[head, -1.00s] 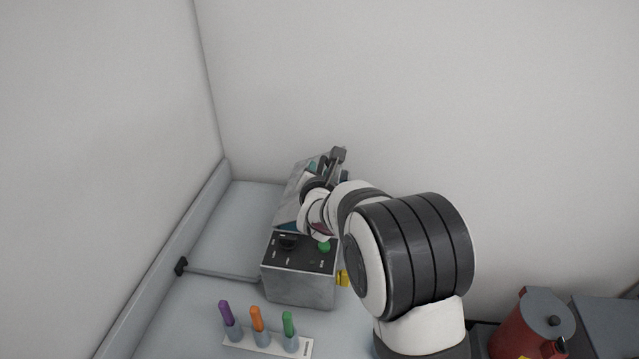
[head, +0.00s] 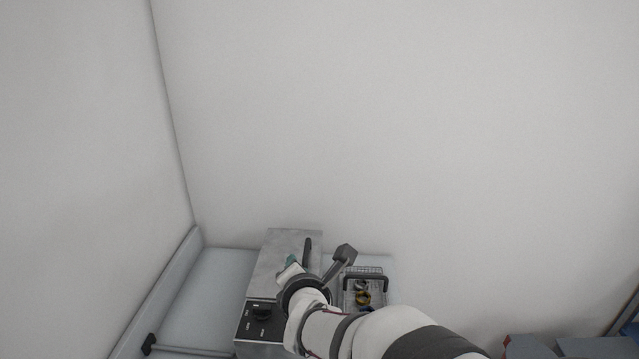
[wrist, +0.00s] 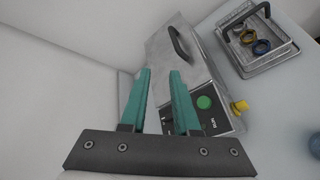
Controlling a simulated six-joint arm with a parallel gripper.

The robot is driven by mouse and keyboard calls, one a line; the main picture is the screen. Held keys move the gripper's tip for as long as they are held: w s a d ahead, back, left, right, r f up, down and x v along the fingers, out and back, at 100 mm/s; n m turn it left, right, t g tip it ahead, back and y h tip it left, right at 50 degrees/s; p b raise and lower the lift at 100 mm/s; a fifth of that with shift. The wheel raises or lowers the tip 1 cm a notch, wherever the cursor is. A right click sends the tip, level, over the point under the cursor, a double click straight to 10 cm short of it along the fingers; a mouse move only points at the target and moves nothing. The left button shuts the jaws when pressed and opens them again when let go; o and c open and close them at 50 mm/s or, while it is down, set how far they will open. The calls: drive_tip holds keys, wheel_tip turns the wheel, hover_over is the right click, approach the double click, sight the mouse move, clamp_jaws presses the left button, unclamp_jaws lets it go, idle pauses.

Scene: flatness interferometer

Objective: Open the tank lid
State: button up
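The tank is a grey metal box with a black control panel (head: 262,312) at its front; the panel also shows in the wrist view (wrist: 222,118). The tank's lid (head: 280,245) looks flat and shut, though my arm hides part of it. A black bar handle (head: 307,250) stands on the lid and shows clearly in the wrist view (wrist: 183,45). My gripper (wrist: 160,72) has teal fingers spread apart with nothing between them. It hangs over the tank, and the handle lies beyond the right fingertip, apart from it. In the head view my gripper (head: 292,266) partly covers the tank.
A wire basket (wrist: 258,45) with a dark handle and yellow and blue rings stands right of the tank. A green button (wrist: 204,103) sits on the panel. A yellow part (wrist: 240,106) projects beside it. A wall rises behind; a raised edge (head: 165,290) runs along the left.

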drive_tip(key=s+d+f+m+g, duration=0.2)
drive_tip(key=s+d+m+g, duration=0.25)
drive_tip(key=s+m, duration=0.65)
drive_tip(key=s+d+f+m+g+h, duration=0.1)
drive_tip(key=s+d+m+g, duration=0.35)
drive_tip(key=s+m, duration=0.6)
drive_tip(key=s+d+f+m+g, duration=0.25)
drive_tip(key=s+d+m, duration=0.25)
drive_tip(key=s+m, duration=0.65)
drive_tip(key=n+t+y, duration=0.3)
drive_tip(key=n+t, duration=1.1)
drive_tip(key=n, duration=1.9)
approach(308, 254)
drive_tip(key=x, duration=1.2)
drive_tip(key=shift+w, duration=0.15)
